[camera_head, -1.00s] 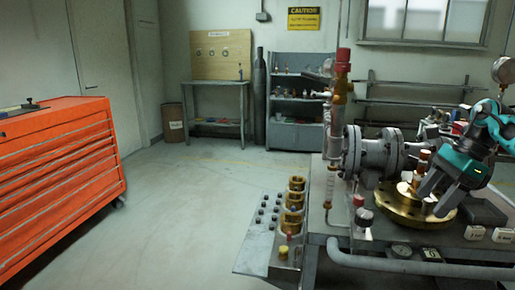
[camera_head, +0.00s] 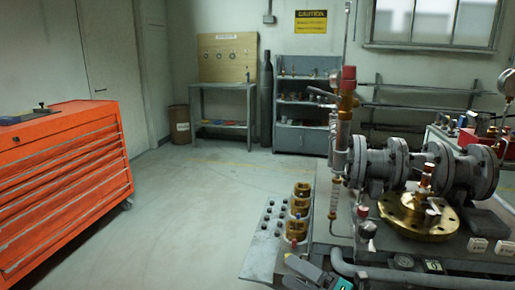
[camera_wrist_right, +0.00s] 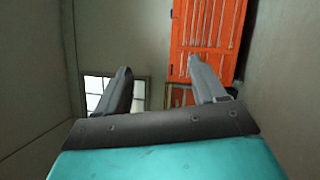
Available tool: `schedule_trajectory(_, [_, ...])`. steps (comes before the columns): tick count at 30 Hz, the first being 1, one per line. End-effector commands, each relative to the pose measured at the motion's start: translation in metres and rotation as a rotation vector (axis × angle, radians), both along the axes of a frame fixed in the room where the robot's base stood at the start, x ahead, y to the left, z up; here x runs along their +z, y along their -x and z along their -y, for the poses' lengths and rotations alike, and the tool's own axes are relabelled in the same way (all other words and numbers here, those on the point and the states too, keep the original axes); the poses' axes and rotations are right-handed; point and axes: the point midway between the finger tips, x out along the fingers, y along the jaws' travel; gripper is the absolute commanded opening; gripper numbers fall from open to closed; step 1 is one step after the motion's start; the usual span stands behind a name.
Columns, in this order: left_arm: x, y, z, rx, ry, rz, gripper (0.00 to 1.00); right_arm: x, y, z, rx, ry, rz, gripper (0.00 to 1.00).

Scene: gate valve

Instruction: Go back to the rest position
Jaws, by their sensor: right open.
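My right gripper (camera_head: 291,270) shows at the bottom edge of the head view, partly cut off, in front of the bench. In the right wrist view its two dark fingers (camera_wrist_right: 160,68) are spread apart with nothing between them. The gate valve's grey flanged body (camera_head: 385,163) lies on the bench. A round brass flange (camera_head: 418,218) with a stem standing on it sits in front of the body, clear of my gripper. My left gripper is in neither view.
The bench (camera_head: 325,215) fills the lower right, with brass rings (camera_head: 299,205) and small parts at its left end. An upright pipe with a red top (camera_head: 348,85) rises beside the valve. A red tool chest (camera_head: 65,180) stands left. The floor between is clear.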

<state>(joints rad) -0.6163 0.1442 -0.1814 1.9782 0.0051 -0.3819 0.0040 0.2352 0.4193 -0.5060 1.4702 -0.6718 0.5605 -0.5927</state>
Motion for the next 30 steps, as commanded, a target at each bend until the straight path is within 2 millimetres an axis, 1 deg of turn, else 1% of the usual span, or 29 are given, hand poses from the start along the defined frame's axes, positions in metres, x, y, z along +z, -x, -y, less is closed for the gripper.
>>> schedule_trajectory(1, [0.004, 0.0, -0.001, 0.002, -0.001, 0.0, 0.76, -0.007, 0.011, 0.003, -0.065, -0.111, -0.124, 0.7])
schedule_trajectory(5, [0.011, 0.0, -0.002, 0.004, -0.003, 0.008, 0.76, -0.033, 0.033, 0.023, -0.246, -0.384, -0.44, 0.7])
schedule_trajectory(8, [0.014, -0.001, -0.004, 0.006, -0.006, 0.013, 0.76, -0.06, 0.059, 0.042, -0.391, -0.589, -0.69, 0.7])
schedule_trajectory(9, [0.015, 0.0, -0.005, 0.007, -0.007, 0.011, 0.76, -0.072, 0.071, 0.05, -0.45, -0.668, -0.788, 0.7])
schedule_trajectory(11, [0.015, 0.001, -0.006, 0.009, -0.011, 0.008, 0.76, -0.089, 0.093, 0.061, -0.539, -0.785, -0.931, 0.7])
schedule_trajectory(12, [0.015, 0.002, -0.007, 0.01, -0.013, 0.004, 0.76, -0.1, 0.108, 0.068, -0.597, -0.859, -1.02, 0.7])
schedule_trajectory(14, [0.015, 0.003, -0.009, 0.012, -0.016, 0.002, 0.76, -0.115, 0.131, 0.077, -0.678, -0.959, -1.141, 0.7])
schedule_trajectory(15, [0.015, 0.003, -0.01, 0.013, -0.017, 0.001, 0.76, -0.124, 0.145, 0.082, -0.726, -1.017, -1.21, 0.7])
schedule_trajectory(18, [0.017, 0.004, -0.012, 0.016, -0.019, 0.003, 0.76, -0.139, 0.176, 0.09, -0.825, -1.128, -1.344, 0.7])
schedule_trajectory(21, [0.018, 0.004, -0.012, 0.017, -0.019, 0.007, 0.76, -0.148, 0.195, 0.094, -0.882, -1.191, -1.418, 0.7])
schedule_trajectory(24, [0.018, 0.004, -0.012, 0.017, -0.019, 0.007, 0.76, -0.151, 0.202, 0.095, -0.905, -1.219, -1.448, 0.7])
schedule_trajectory(30, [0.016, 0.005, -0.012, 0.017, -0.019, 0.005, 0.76, -0.151, 0.202, 0.096, -0.906, -1.218, -1.45, 0.7])
